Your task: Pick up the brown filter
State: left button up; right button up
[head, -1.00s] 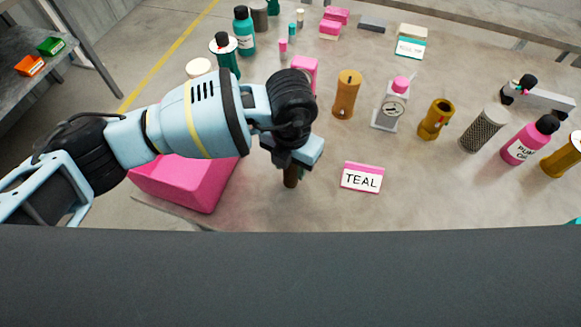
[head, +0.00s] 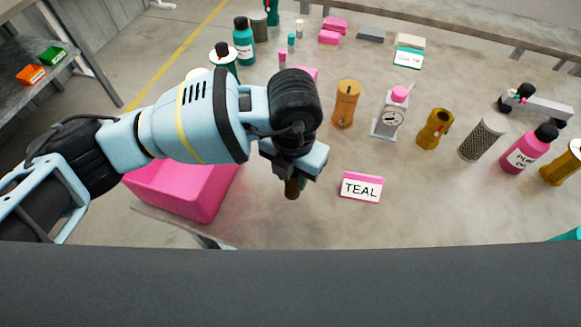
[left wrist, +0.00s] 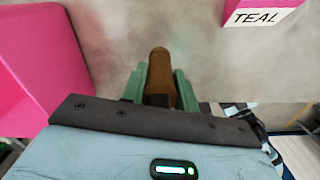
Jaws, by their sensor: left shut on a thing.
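The brown filter (left wrist: 160,72) is a small brown cylinder. In the left wrist view it is between the two green fingers of my left gripper (left wrist: 158,88), which is shut on it. In the head view only the lower part of the filter (head: 292,189) shows below my left gripper (head: 295,180); the hand hides the rest. The gripper is over the near part of the table, between the pink bin and the TEAL sign. I cannot tell whether the filter's lower end touches the table. My right gripper is not in view.
The pink bin (head: 185,193) stands left of the hand, and the TEAL sign (head: 361,187) stands to its right. A tan cylinder (head: 346,104), a grey scale (head: 389,117), a mesh cylinder (head: 482,138) and bottles stand further back. The table between the hand and the sign is clear.

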pick_arm(q)
jog(key=s+d+r, duration=0.1)
jog(key=s+d, duration=0.1)
jog(key=s, duration=1.1)
jog(key=shift+s+d+r, duration=0.2)
jog(key=shift+s+d, duration=0.1)
jog(key=shift+d, duration=0.05)
